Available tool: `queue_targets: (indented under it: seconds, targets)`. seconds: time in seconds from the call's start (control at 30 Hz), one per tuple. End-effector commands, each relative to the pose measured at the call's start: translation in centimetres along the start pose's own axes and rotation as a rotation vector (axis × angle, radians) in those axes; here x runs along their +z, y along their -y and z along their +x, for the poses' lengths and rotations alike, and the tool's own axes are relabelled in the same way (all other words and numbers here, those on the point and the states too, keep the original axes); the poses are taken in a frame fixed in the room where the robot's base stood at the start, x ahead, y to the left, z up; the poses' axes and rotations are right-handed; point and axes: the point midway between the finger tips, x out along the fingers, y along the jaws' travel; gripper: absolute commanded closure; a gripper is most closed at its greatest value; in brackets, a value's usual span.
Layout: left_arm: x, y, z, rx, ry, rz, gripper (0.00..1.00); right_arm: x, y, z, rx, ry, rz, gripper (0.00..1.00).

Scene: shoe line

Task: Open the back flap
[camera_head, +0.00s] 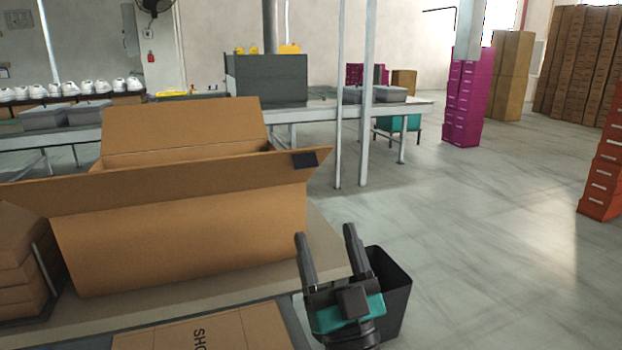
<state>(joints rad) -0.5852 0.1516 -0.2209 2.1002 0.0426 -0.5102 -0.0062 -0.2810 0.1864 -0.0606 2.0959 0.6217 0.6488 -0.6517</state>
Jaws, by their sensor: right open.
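A large brown cardboard box (185,235) stands on the table at the left. Its back flap (190,128) stands up and leans away behind the opening. Its near flap (170,180) sticks out toward me and hides most of the inside. A small dark patch (305,160) shows at that flap's right end. My right gripper (325,236) is open and empty, to the right of the box's lower right corner and apart from it. My left gripper is out of view.
The table (320,250) has a narrow bare strip right of the box. Flat cardboard (220,330) lies in front, and stacked cartons (22,265) stand at left. A black bin (393,295) stands behind my right gripper. A conveyor with grey trays (45,117) runs behind.

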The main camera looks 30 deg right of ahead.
Motion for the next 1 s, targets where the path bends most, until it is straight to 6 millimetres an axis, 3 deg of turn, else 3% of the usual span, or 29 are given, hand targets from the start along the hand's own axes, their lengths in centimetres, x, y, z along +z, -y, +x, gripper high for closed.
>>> queue_targets:
  seconds: [0.3, 0.5, 0.7, 1.0]
  targets:
    - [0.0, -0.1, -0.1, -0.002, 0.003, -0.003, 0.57, -0.2, 0.0, 6.6, 0.001, -0.005, 0.001, 0.32]
    - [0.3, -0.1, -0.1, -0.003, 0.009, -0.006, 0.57, -0.1, 0.0, 9.6, 0.001, -0.002, 0.000, 0.32]
    - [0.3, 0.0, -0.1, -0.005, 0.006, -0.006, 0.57, 0.0, 0.0, 11.0, -0.001, 0.000, 0.001, 0.32]
    - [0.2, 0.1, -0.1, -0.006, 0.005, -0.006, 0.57, 0.0, 0.0, 11.2, -0.001, 0.001, 0.000, 0.32]
